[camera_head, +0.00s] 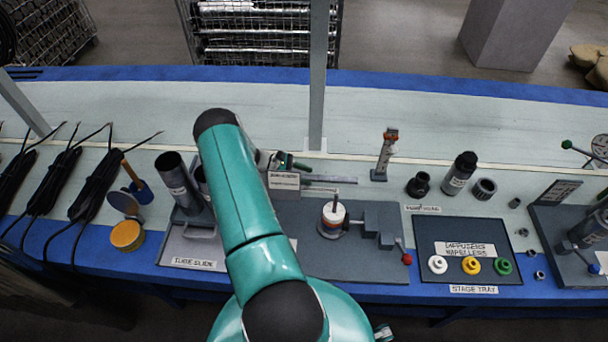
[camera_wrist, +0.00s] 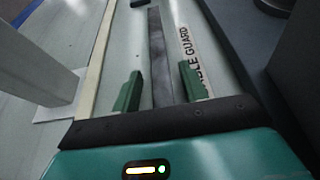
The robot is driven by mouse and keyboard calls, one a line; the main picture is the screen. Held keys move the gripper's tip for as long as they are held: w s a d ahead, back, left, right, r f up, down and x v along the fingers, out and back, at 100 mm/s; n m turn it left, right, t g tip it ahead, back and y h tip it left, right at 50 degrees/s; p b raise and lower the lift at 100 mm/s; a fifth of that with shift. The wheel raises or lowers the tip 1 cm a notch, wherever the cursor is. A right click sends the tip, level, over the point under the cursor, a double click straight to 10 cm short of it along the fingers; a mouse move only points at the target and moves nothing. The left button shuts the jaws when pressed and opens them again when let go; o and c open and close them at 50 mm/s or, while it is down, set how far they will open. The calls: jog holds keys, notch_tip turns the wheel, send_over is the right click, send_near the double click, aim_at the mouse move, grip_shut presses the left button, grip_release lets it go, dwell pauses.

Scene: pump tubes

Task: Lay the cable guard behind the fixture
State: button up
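The cable guard is a long, thin, dark grey strip. In the wrist view the cable guard (camera_wrist: 157,50) runs away from me between the fingers of my gripper (camera_wrist: 161,85). The two green fingers stand apart, with a gap on each side of the strip. In the head view the cable guard (camera_head: 332,179) lies on the bench just behind the fixture (camera_head: 375,262), a grey plate with a clamp and red-knobbed handle. My gripper (camera_head: 292,163) shows there at the strip's left end, partly hidden by my arm.
A label (camera_wrist: 192,60) lies right of the strip. A grey upright post (camera_wrist: 35,65) stands at left. A small stand (camera_head: 384,157) is behind the fixture, at right. The stage tray (camera_head: 440,262) with several coloured parts is farther right. The bench behind is clear.

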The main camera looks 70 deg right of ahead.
jog(key=shift+r, duration=0.15)
jog(key=v, duration=1.1)
jog(key=shift+w, duration=0.45)
jog(key=shift+r, duration=0.1)
